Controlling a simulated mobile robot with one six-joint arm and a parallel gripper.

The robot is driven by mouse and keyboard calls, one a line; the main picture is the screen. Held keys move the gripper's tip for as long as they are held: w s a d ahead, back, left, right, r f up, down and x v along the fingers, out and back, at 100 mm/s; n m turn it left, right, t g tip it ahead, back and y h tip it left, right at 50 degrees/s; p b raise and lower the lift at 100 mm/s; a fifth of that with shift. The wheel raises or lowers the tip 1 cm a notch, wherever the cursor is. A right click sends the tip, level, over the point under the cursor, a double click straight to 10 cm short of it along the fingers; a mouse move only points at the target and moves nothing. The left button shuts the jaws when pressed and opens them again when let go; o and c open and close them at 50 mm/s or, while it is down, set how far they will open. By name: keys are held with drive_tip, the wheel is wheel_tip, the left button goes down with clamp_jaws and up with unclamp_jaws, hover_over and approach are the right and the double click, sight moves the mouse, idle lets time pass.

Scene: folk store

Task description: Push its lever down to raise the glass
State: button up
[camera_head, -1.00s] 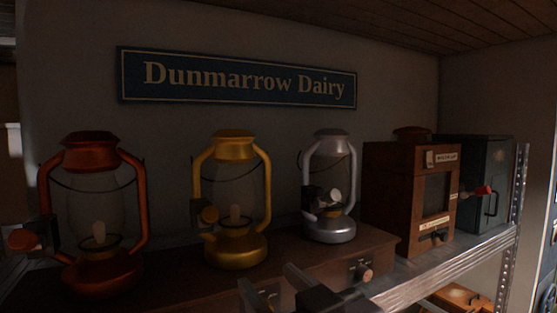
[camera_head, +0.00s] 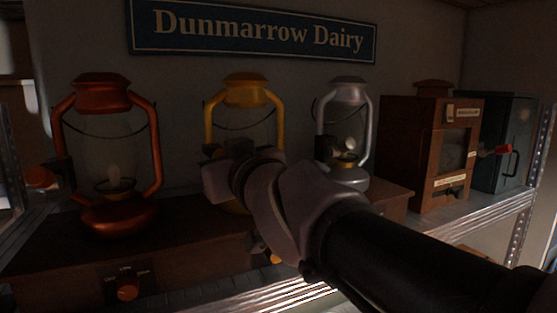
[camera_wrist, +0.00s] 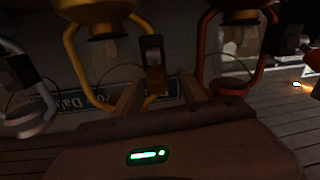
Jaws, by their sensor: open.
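Three lanterns stand in a row: a red one (camera_head: 103,88), a yellow one (camera_head: 243,93) and a silver one (camera_head: 347,100). My gripper (camera_head: 214,180) is in front of the yellow lantern and hides its lower part. In the wrist view, which is upside down, my open gripper (camera_wrist: 159,93) has its two fingers apart on either side of the yellow lantern's dark lever block (camera_wrist: 152,52) and amber knob (camera_wrist: 156,88). Whether the fingers touch the knob I cannot tell. The yellow lantern's glass (camera_wrist: 115,60) shows behind the block.
The lanterns stand on a brown wooden base with a knob (camera_head: 128,289) at its front. A wooden cabinet (camera_head: 425,150) and a dark green box (camera_head: 510,150) with a red-tipped handle stand at right. A "Dunmarrow Dairy" sign (camera_head: 255,30) hangs behind.

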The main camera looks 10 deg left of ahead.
drive_tip(key=shift+w+d, duration=0.1)
drive_tip(key=shift+w, duration=0.2)
drive_tip(key=shift+s, duration=0.2)
drive_tip(key=c, duration=0.6)
clamp_jaws()
drive_tip(key=shift+f+b, duration=0.15)
drive_tip(key=shift+b, duration=0.15)
